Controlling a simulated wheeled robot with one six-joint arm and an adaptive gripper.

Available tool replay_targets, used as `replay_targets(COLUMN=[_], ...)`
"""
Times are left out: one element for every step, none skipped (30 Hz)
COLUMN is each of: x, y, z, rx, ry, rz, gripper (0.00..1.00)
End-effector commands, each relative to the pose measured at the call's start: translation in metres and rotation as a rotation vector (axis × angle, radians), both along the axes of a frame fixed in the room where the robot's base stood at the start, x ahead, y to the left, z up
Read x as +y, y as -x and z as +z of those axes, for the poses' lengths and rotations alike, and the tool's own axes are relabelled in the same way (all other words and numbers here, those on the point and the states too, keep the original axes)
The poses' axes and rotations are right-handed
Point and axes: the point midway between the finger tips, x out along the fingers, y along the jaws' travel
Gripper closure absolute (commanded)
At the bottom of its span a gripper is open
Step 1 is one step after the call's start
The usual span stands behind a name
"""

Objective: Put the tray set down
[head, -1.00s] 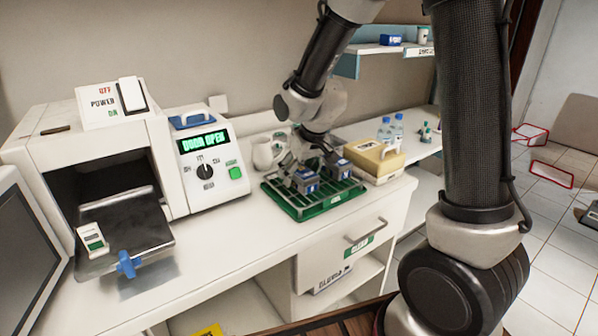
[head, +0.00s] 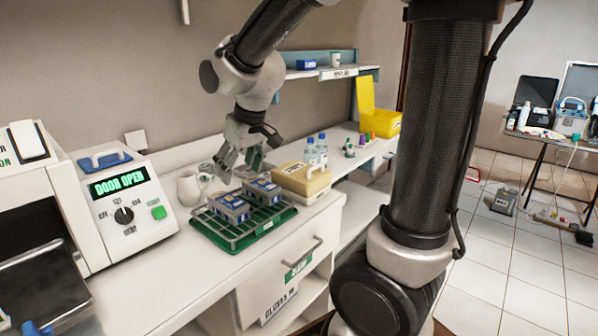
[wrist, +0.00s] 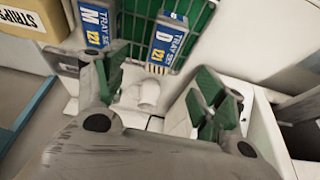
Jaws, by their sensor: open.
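Two grey tray sets with blue labels sit side by side on the green wire rack (head: 205,228): a left one (head: 230,207) and a right one (head: 262,190). In the wrist view one label reads "Tray set" with an M (wrist: 94,24), the other "Tray set" with what looks like an O or D (wrist: 167,45). My gripper (head: 238,165) is open and empty, above and behind the rack, apart from both sets. Its green-padded fingers (wrist: 158,85) are spread in the wrist view.
Left of the rack stand a white mug (head: 189,188) and a machine whose display (head: 118,184) reads "DOOR OPEN". Right are a tan strips box (head: 301,181), bottles (head: 316,150) and a yellow container (head: 380,122). A shelf (head: 320,72) hangs behind.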

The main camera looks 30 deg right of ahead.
Motion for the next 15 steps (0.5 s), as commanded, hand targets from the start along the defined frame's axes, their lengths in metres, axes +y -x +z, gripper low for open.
replay_targets(x=[-0.012, -0.021, -0.034, -0.045, -0.056, -0.07, -0.079, -0.087, -0.097, -0.103, -0.108, -0.113, -0.117, -0.119, -0.122], y=[0.011, 0.02, 0.035, 0.049, 0.063, 0.084, 0.099, 0.114, 0.133, 0.147, 0.159, 0.174, 0.183, 0.191, 0.2], z=[0.009, 0.014, 0.022, 0.027, 0.033, 0.038, 0.041, 0.043, 0.045, 0.046, 0.046, 0.046, 0.045, 0.045, 0.044], rx=[-0.008, -0.008, -0.008, -0.008, -0.009, -0.007, -0.004, -0.004, 0.0, 0.001, 0.003, 0.006, 0.008, 0.008, 0.011], ry=[-0.002, -0.002, -0.002, -0.002, -0.003, -0.002, -0.002, -0.002, -0.001, -0.001, -0.001, 0.0, -0.001, 0.0, 0.0], rz=[-0.021, -0.036, -0.061, -0.081, -0.103, -0.132, -0.152, -0.174, -0.2, -0.217, -0.234, -0.253, -0.265, -0.276, -0.287], gripper=[0.3, 0.3, 0.3, 0.3, 0.3, 0.3, 0.3, 0.3, 0.3, 0.3, 0.3, 0.3, 0.3, 0.3, 0.3])
